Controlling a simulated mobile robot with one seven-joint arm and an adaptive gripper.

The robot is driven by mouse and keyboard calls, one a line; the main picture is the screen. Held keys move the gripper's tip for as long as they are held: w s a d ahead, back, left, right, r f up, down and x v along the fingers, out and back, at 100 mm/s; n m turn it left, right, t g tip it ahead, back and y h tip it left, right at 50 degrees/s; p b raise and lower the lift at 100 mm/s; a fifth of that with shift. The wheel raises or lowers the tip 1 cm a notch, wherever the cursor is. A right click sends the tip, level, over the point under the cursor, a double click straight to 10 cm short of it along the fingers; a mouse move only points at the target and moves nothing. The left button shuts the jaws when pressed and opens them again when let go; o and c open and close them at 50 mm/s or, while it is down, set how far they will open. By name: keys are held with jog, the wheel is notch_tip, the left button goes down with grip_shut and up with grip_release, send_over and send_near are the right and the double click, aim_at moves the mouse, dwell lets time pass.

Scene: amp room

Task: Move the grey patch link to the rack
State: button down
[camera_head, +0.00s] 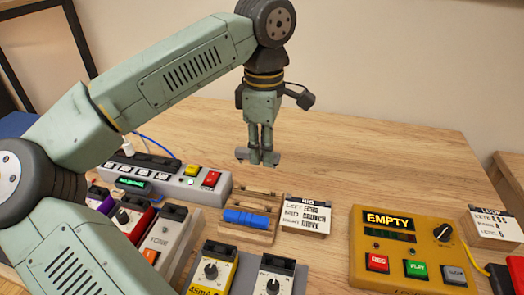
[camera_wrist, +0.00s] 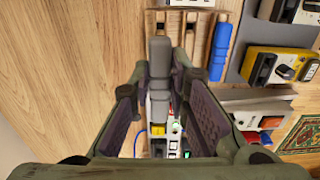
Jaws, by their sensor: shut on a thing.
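My gripper (camera_head: 261,152) is shut on the grey patch link (camera_head: 242,154), held level in the air above the table. In the wrist view the grey patch link (camera_wrist: 160,62) is a ribbed grey bar between the fingers of my gripper (camera_wrist: 163,100). The wooden rack (camera_head: 252,203) stands below the gripper in the head view. A blue link (camera_head: 246,218) lies in its near slot; the slots behind look empty. In the wrist view the rack (camera_wrist: 190,28) is at the top, beyond the held link, with the blue link (camera_wrist: 220,50) on its right.
A white card headed RIG (camera_head: 307,212) stands right of the rack. A grey switch strip (camera_head: 190,183) is to the left, with several pedals (camera_head: 220,268) in front. A yellow looper box (camera_head: 405,245) reading EMPTY stands at right. The table behind the rack is clear.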

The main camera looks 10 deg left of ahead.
jog(key=b, duration=0.5)
send_over(263, 191)
jog(key=shift+f, duration=3.45)
jog(key=shift+f+b, duration=0.95)
jog(key=shift+f, duration=0.1)
jog(key=c, duration=1.4)
grip_release()
jog(key=shift+c, duration=0.2)
jog(key=shift+o, duration=0.4)
jog(key=o, duration=0.3)
jog(key=shift+r, duration=0.15)
jog(key=shift+r+p, duration=2.5)
jog(key=shift+r, duration=0.9)
